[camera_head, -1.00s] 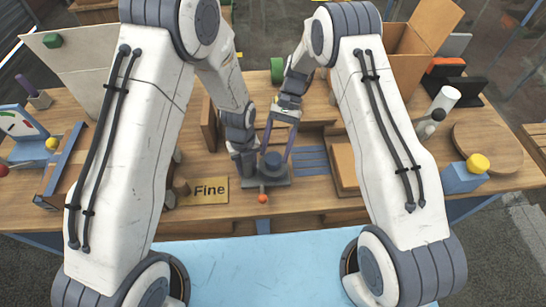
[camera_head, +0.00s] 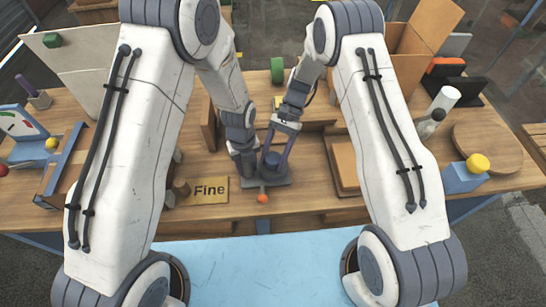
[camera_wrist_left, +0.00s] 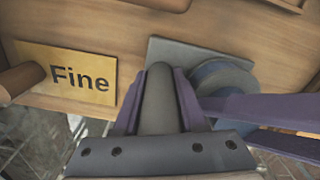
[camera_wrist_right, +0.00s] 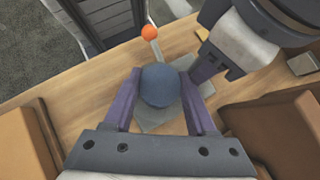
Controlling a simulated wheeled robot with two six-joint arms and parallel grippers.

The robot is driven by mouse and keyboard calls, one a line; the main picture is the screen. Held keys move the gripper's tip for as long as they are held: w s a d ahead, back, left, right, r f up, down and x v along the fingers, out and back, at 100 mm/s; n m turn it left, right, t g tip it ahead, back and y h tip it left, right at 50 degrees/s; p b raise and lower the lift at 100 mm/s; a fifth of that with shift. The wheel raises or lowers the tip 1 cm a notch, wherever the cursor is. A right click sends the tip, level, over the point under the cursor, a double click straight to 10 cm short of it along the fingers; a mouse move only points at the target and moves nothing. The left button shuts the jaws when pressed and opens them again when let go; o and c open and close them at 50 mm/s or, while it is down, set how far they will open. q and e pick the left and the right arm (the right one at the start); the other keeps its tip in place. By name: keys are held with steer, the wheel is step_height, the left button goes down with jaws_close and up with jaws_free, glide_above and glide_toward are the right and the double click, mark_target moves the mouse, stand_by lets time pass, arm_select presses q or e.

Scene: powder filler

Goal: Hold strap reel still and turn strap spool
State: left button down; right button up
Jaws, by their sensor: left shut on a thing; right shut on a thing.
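The strap reel has a grey base plate (camera_head: 283,183) on the table, with a round blue-grey strap spool (camera_head: 271,161) on it. My left gripper (camera_head: 244,172) is shut on a grey post (camera_wrist_left: 157,98) at the left side of the reel. The spool (camera_wrist_left: 222,76) is beside these fingers in the left wrist view. My right gripper (camera_head: 273,152) comes from above and is shut on the spool, with one purple finger on each side of it. In the right wrist view the spool's round top (camera_wrist_right: 160,85) sits between the fingers and the base is partly hidden.
An orange ball (camera_head: 262,198) on a short stick points out at the front of the reel. A "Fine" plate (camera_head: 208,190) lies to the left. A brown tray (camera_head: 343,166) is close on the right. Bare table shows between the reel and this tray.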

steer(key=o, duration=1.1)
steer(key=v, duration=1.2)
